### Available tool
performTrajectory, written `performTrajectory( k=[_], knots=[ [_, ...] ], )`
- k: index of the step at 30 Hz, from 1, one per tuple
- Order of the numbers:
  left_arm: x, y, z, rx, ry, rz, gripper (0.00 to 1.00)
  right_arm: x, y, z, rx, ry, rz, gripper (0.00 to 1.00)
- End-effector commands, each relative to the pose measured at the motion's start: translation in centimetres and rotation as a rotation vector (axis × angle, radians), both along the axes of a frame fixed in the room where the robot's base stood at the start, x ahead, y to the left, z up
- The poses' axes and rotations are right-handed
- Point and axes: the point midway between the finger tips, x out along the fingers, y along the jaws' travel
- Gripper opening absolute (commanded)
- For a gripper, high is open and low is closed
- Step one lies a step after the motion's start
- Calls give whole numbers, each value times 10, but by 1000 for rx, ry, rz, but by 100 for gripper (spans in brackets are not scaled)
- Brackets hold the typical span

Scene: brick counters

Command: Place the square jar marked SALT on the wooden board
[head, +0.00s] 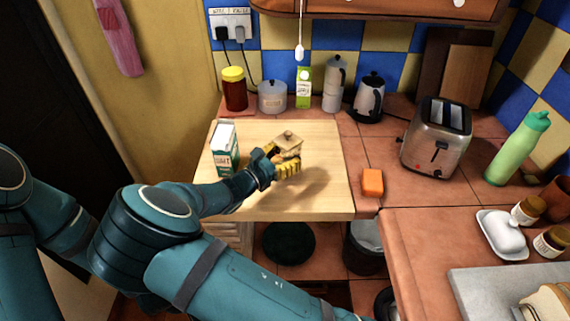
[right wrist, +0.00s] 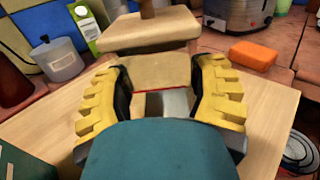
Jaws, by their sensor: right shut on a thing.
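A square beige jar (head: 289,144) with a flat lid and a knob is at the middle of the wooden board (head: 325,150). My right gripper (head: 283,166) is shut on it, with its yellow fingers on the jar's lower part. In the right wrist view the jar (right wrist: 155,72) sits between the two ridged yellow fingers (right wrist: 160,80), its lid above them. I cannot read any marking on the jar. I cannot tell whether its base touches the board or hangs just above it. My left gripper is outside the view.
A white and green carton (head: 224,148) stands on the board's left side. Behind the board are a red-brown jar (head: 234,90), a grey pot (head: 272,97) and a small green carton (head: 303,88). An orange sponge (head: 372,182) and a toaster (head: 437,135) are to the right. The board's right side is clear.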

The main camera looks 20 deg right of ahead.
Motion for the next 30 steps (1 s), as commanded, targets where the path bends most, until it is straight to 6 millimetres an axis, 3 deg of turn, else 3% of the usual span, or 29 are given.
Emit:
performTrajectory(
  k=[5,16,17,19,30],
  knots=[
    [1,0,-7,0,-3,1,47,0,0,-25,-4,0,0,19],
    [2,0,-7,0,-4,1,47,0,0,-28,-2,0,0,19],
    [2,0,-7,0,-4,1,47,0,0,-28,0,1,0,75],
    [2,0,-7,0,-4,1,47,0,0,-28,0,1,0,98],
    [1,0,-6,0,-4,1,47,0,0,-25,0,1,0,98]
  ],
)
